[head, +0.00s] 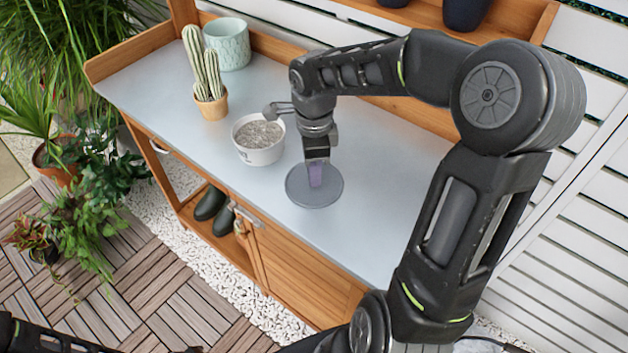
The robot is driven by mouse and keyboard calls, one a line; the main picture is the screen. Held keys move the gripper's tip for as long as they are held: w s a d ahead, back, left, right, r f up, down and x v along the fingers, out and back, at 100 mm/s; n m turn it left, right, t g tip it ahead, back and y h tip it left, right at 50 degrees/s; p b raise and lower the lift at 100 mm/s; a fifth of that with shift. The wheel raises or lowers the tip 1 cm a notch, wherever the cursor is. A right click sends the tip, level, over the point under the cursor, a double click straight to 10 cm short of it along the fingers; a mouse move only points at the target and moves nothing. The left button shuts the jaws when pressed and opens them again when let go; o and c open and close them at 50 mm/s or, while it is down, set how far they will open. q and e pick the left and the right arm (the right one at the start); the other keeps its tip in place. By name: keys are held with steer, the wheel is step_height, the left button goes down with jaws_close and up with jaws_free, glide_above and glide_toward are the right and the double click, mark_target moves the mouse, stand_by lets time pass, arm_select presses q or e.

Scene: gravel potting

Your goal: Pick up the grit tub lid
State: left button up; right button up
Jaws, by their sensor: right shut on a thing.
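The grit tub lid (298,194) is a flat, round grey disc over the middle of the bench top. My right gripper (316,174) points down at it from above and is shut on it near its centre. The fingers hide the part they grip. I cannot tell whether the lid rests on the bench or is slightly raised. The white grit tub (262,156), open and full of grey grit, stands just behind and to the left of the lid. My left gripper is not in view.
A cactus in a terracotta pot (211,108) and a pale green pot (229,45) stand at the back left of the bench (385,215). Dark pots (464,14) sit on the upper shelf. The bench is clear in front of the tub and right of the lid.

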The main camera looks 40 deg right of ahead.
jaws_close()
step_height(320, 180, up, 10)
steer(key=shift+b, duration=0.3)
stand_by(0.3)
stand_by(0.5)
